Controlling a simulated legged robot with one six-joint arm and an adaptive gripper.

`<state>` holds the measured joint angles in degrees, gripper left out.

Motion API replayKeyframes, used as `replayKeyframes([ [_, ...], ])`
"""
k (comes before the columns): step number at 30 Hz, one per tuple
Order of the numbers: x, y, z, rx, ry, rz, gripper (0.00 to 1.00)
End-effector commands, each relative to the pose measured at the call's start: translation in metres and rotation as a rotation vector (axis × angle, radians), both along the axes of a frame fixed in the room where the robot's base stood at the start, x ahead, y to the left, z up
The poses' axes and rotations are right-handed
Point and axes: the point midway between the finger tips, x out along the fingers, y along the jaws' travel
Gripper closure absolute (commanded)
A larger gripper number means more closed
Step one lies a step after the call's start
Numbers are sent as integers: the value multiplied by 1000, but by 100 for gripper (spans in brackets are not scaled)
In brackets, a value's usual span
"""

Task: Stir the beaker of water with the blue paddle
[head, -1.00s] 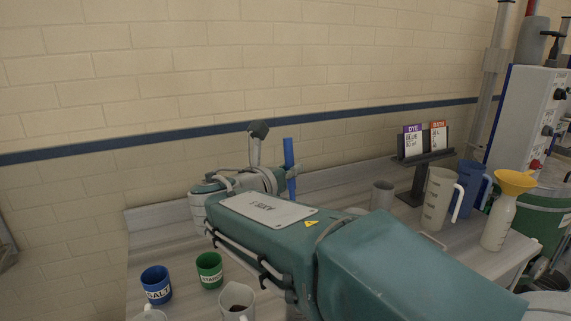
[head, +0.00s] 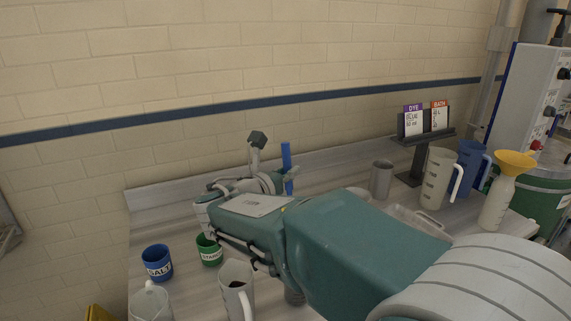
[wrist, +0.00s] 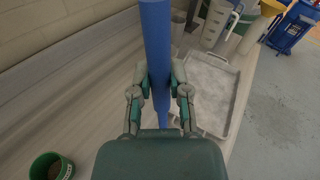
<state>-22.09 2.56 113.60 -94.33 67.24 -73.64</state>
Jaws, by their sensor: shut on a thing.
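The blue paddle shows as an upright blue shaft (head: 286,160) beyond my arm in the head view, and as a long blue bar (wrist: 156,40) in the wrist view. My gripper (wrist: 160,88) is shut on it, one finger on each side. The paddle's lower end is hidden. A grey beaker (head: 381,180) stands to the right of the paddle in the head view, apart from it; I cannot see whether it holds water. My arm covers the middle of the bench.
Blue (head: 157,262) and green (head: 208,250) cups and a jug with dark contents (head: 237,288) stand at front left. A tray (wrist: 205,88) lies right of the paddle. Jugs (head: 439,178), a yellow-topped bottle (head: 497,203) and a card stand (head: 425,138) are at the right.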

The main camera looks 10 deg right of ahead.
Motion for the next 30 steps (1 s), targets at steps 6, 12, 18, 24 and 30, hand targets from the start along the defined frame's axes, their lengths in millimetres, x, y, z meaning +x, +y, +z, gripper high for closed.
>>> replayKeyframes([
  [6, -3, 1, -15, -3, 1, 1, 100],
  [12, -6, 0, -29, -2, 2, 1, 100],
  [18, -8, -1, -42, -3, 1, 1, 100],
  [24, -11, -1, -55, -2, 2, 0, 100],
  [30, -14, -2, -69, -3, 2, 1, 100],
])
